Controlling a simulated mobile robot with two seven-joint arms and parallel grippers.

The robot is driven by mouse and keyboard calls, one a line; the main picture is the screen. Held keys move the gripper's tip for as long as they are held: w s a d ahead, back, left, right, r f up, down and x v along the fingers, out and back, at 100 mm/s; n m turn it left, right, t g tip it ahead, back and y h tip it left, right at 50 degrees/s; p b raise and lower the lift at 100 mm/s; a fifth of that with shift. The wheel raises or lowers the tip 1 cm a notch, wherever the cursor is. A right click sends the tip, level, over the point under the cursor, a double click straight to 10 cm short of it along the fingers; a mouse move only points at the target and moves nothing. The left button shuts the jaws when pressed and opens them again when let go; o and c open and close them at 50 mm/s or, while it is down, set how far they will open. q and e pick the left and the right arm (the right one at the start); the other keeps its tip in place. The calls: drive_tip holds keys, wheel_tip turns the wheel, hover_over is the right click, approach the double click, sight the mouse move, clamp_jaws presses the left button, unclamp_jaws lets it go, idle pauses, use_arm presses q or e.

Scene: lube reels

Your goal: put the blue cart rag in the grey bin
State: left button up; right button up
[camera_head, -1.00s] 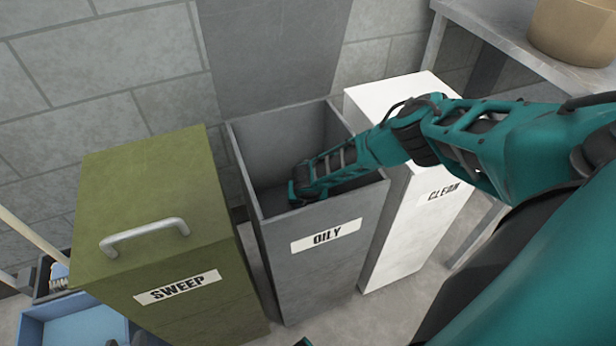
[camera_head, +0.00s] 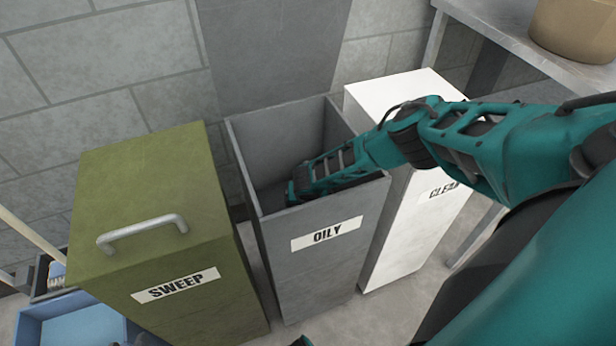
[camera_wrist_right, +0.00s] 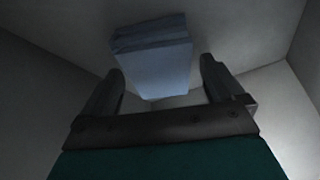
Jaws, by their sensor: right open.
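The grey bin (camera_head: 325,250), labelled OILY, stands open-topped between two other bins. My right arm reaches over its right rim, and its wrist end is down inside; the fingers are hidden in the head view. In the right wrist view, my right gripper (camera_wrist_right: 161,72) is open, its two fingers apart inside grey walls. The blue rag (camera_wrist_right: 155,55), folded into a block, shows beyond and between the fingertips, with no clear contact with either finger. I cannot tell whether it rests on the bin floor.
A green SWEEP bin (camera_head: 150,200) with a handled lid stands left of the grey bin, and a white CLEAN bin (camera_head: 405,225) stands close on its right. A blue tray (camera_head: 75,322) is at lower left. A bench (camera_head: 500,35) holds a tan container (camera_head: 575,30) at upper right.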

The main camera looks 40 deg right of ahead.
drive_tip(key=p+v, duration=0.4)
drive_tip(key=v, duration=0.2)
drive_tip(key=shift+r, duration=0.35)
drive_tip(key=shift+s+a+r+p, duration=0.1)
drive_tip(key=shift+s+r+p, duration=0.05)
drive_tip(key=shift+r+p, duration=0.2)
drive_tip(key=shift+s+a+r, duration=0.1)
drive_tip(key=shift+r, duration=0.05)
